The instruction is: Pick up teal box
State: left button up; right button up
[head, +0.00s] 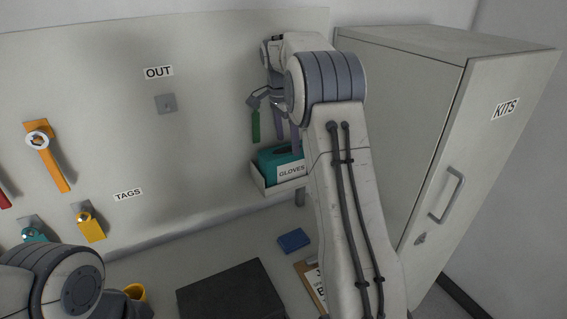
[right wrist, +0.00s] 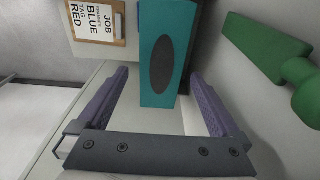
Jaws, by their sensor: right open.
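The teal box (head: 278,155) sits in a white wall holder labelled GLOVES (head: 291,171), partly hidden behind my right arm in the head view. In the right wrist view the teal box (right wrist: 152,85) shows a dark oval opening on its face. My right gripper (head: 287,136) is open just above the box in the head view. In the right wrist view its two purple fingers (right wrist: 159,74) stand apart on either side of the box, with gaps between them and it. Of my left arm only a link shows at the lower left.
A green hanging piece (right wrist: 262,50) is close beside the right gripper. A clipboard (right wrist: 98,20) lies below the holder. A blue item (head: 294,240) and a dark case (head: 230,295) lie on the worktop. A tall KITS cabinet (head: 470,130) stands at right.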

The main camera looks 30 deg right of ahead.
aim_at(289, 161)
jog(key=f, duration=0.3)
jog(key=shift+s+d, duration=0.1)
jog(key=shift+d, duration=0.15)
notch_tip(289, 161, down, 4)
jog(key=p, duration=0.2)
jog(key=shift+p, duration=0.35)
jog(key=shift+f, duration=0.6)
jog(key=c, duration=1.3)
